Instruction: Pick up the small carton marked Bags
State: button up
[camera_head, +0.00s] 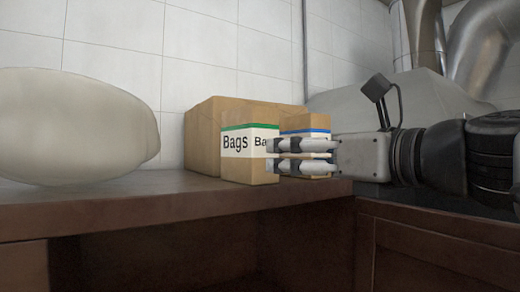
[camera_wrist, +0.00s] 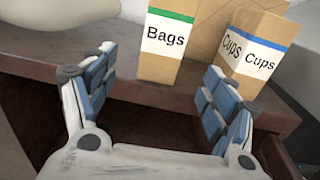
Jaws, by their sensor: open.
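The small carton marked Bags (camera_head: 236,152) stands upright on the brown counter, tan with a white label and a green band. In the wrist view the Bags carton (camera_wrist: 164,48) stands ahead of the fingers, slightly right of the gap's left side. My gripper (camera_head: 272,156) is open and empty; in the head view its fingers reach in from the right and overlap the carton's right side. In the wrist view my gripper (camera_wrist: 155,78) has its two fingers spread wide. Whether a finger touches the carton cannot be told.
A carton marked Cups (camera_wrist: 247,55) with a blue band stands just right of the Bags carton; it also shows behind my fingers in the head view (camera_head: 304,123). A larger plain box (camera_head: 201,125) stands behind. A pale rounded bag (camera_head: 75,125) lies left on the counter (camera_head: 150,195).

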aim_at(265, 156)
jog(key=p+x, duration=0.1)
jog(key=x, duration=0.8)
jog(key=shift+w+a+f, duration=0.1)
jog(key=shift+w+a, duration=0.2)
jog(key=p+x, duration=0.1)
jog(key=x, duration=0.5)
jog(key=shift+w+d+f, duration=0.1)
jog(key=shift+w+d, duration=0.05)
jog(key=shift+d, duration=0.05)
jog(key=shift+s, duration=0.2)
jog(key=shift+c, duration=0.2)
jog(key=shift+w, duration=0.1)
jog(key=c, duration=1.3)
